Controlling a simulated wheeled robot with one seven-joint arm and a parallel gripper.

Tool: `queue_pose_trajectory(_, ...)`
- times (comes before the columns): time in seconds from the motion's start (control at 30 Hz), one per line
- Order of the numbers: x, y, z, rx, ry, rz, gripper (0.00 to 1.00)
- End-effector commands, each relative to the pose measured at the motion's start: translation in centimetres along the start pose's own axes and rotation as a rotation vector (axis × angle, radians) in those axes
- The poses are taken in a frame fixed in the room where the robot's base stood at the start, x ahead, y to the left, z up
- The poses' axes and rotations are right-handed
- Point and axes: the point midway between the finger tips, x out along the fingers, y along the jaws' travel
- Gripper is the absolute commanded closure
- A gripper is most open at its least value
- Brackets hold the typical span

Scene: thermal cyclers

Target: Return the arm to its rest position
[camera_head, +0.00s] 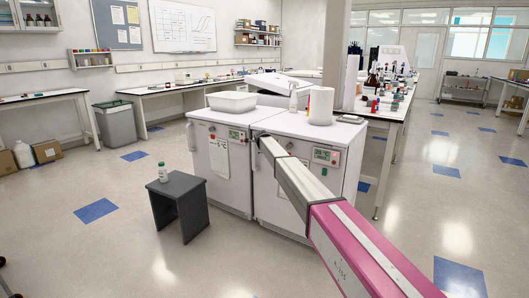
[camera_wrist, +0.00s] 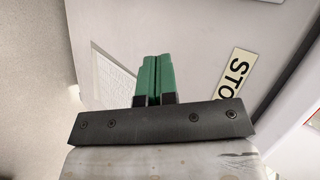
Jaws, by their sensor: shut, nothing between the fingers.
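My arm (camera_head: 335,218), pink and light grey, reaches from the lower right of the head view to the front of the white cabinets. My gripper (camera_wrist: 153,75) shows in the wrist view with its two green fingers together and nothing between them. It is close to a white cabinet face with a sheet of paper (camera_wrist: 108,68) and a label reading "STO" (camera_wrist: 236,72). I cannot tell whether the fingers touch the face. In the head view the gripper itself is not clear beyond the arm's dark end.
Two white cabinets (camera_head: 232,185) stand ahead, bearing a white tub (camera_head: 231,102) and a paper roll (camera_head: 321,106). A dark stool (camera_head: 181,187) with a small bottle (camera_head: 163,174) stands front left. Benches line the left wall (camera_head: 185,90) and back right. Open floor (camera_head: 110,245) lies left.

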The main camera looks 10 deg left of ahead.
Motion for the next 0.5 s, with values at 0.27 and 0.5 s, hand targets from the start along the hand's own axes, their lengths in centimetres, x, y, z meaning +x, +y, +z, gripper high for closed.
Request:
queue_pose_trajectory(0.27,-5.5,0.2,2.0,0.0,-0.002,0.002,1.0)
queue_pose_trajectory(0.5,-7.3,1.9,0.7,-0.031,0.008,0.022,1.0)
